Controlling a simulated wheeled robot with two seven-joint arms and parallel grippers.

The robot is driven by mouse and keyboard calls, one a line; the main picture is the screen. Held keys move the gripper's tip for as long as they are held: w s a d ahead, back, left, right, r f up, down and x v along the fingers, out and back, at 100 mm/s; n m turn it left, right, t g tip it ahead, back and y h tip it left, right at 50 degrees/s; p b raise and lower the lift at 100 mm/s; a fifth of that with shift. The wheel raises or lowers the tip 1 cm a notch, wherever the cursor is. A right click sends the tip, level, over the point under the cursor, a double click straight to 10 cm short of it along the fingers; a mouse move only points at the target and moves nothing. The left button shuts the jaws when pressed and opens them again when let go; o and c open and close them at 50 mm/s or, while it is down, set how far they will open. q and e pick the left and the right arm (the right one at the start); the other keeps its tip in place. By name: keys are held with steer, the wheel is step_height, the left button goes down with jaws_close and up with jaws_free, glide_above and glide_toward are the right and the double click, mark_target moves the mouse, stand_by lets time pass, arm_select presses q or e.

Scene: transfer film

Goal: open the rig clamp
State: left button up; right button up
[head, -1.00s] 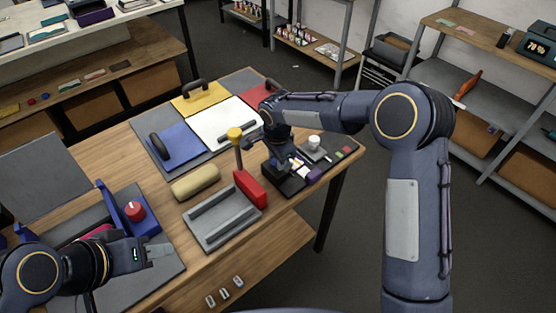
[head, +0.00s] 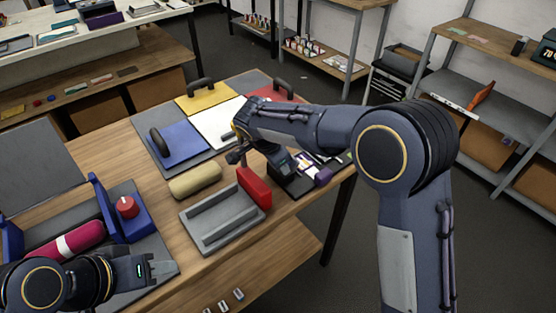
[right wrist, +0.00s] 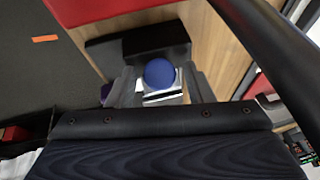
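The blue rig (head: 104,205) stands on a grey mat at the left, with a red knob (head: 127,207) on its right-hand block. A pink-red cylinder with a white band (head: 72,241) lies in the rig, partly hidden by my left arm. My left gripper (head: 158,270) looks open and empty, in front of the knob block and apart from it. My right gripper is mostly hidden by its arm in the head view. In the right wrist view, its fingers (right wrist: 160,90) are apart, with a round blue-topped thing (right wrist: 159,73) seen between them; contact cannot be told.
A grey tray (head: 222,232), a red block (head: 253,188) and a tan roll (head: 195,182) occupy the table's middle. A black holder (head: 290,188) lies below my right arm. Blue, white, yellow and red handled plates lie behind.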

steer(key=shift+o, duration=0.2)
stand_by(0.3)
steer(key=shift+d+r+p, duration=0.1)
steer(key=shift+r+p, duration=0.05)
steer(key=shift+p, duration=0.25)
steer(key=d+g+y+p, duration=0.1)
steer(key=p, duration=0.4)
steer(key=w+d+r+g+y+p, duration=0.1)
steer(key=y+p, duration=0.1)
steer(key=p, duration=0.2)
steer(key=shift+w+p, duration=0.2)
steer(key=shift+p, duration=0.2)
steer(key=shift+a+g, duration=0.1)
steer(key=shift+g, duration=0.2)
steer(key=s+d+r+n+b, duration=0.1)
steer(key=s+d+r+b, duration=0.15)
steer(key=r, duration=0.35)
steer(key=s+d+r+n+b, duration=0.1)
steer(key=s+d+r, duration=0.2)
steer(key=d+r, duration=0.15)
steer(key=s+d+r+n+t+y+b, duration=0.1)
steer(key=s+d+n, duration=0.1)
steer(key=s+d, duration=0.3)
steer(key=s+d+r+n+t+y+b, duration=0.1)
steer(key=s+d, duration=0.4)
steer(key=s, duration=0.7)
steer(key=shift+s+r+n+b, duration=0.2)
steer(key=shift+n+b, duration=0.2)
steer(key=shift+n, duration=0.5)
